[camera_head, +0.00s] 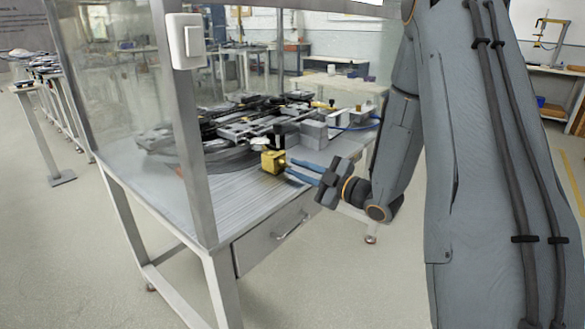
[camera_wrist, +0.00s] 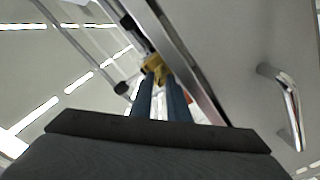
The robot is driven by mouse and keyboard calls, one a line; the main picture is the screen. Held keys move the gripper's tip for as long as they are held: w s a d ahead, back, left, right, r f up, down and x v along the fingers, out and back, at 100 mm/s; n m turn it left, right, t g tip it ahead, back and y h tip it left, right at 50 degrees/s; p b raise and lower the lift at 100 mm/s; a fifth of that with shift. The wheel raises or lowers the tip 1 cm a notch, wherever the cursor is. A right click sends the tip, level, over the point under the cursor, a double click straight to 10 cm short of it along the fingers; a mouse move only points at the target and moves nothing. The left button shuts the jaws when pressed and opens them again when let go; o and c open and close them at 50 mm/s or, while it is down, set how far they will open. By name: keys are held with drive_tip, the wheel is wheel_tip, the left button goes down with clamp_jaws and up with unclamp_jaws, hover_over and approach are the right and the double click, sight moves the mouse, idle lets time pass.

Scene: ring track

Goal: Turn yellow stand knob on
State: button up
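The yellow stand knob (camera_head: 273,161) is a small yellow block at the front right edge of the metal table, with a short stub facing my gripper. It also shows in the wrist view (camera_wrist: 154,63), just beyond my fingertips. My gripper (camera_head: 289,166) has two blue fingers that reach left toward the stub. The fingers are apart with a narrow gap between them. The fingertips are at or very close to the stub; I cannot tell whether they touch it. In the wrist view my gripper (camera_wrist: 160,78) points straight at the yellow piece.
The metal table (camera_head: 180,205) carries dark ring-track machinery (camera_head: 235,125) behind the knob. A drawer handle (camera_head: 290,228) sticks out below the tabletop and shows in the wrist view (camera_wrist: 285,100). A clear panel on a metal post (camera_head: 190,140) stands at left, with a white switch (camera_head: 186,41).

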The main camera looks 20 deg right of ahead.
drive_tip(key=shift+x, duration=1.1)
clamp_jaws()
